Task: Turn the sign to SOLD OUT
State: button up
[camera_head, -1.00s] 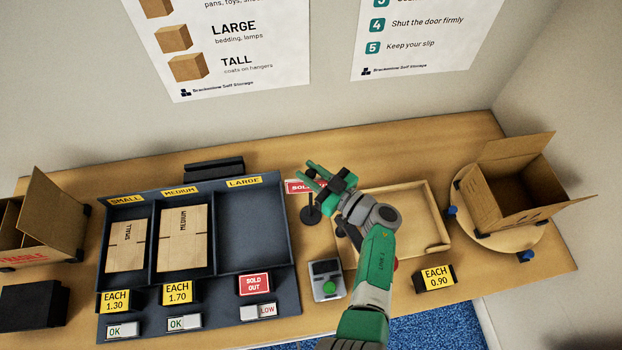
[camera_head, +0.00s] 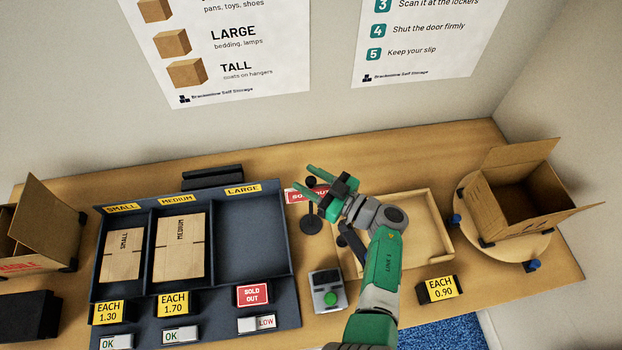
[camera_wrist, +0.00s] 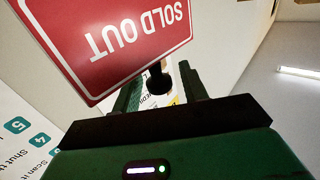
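The sign (camera_head: 294,196) stands at the back middle of the table, on a post with a round dark base (camera_head: 311,224). Its red face with SOLD OUT shows, partly covered by my gripper in the head view. In the wrist view the red sign (camera_wrist: 110,35) is large, its lettering upside down. My gripper (camera_head: 306,182) is open at the sign. A dark round knob (camera_wrist: 158,82) lies between its two green fingers in the wrist view, with visible gaps on both sides. Whether a finger touches the sign is unclear.
A dark divided rack (camera_head: 250,235) with flat cartons stands left of the sign. A small grey device with a green button (camera_head: 330,299) is in front. A wooden tray (camera_head: 437,235) lies under my arm, and an open carton (camera_head: 520,205) sits on a round turntable at right.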

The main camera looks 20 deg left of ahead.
jog(key=shift+d, duration=0.1)
jog(key=s+d, duration=0.1)
jog(key=d, duration=0.6)
jog(key=shift+s+d, duration=0.25)
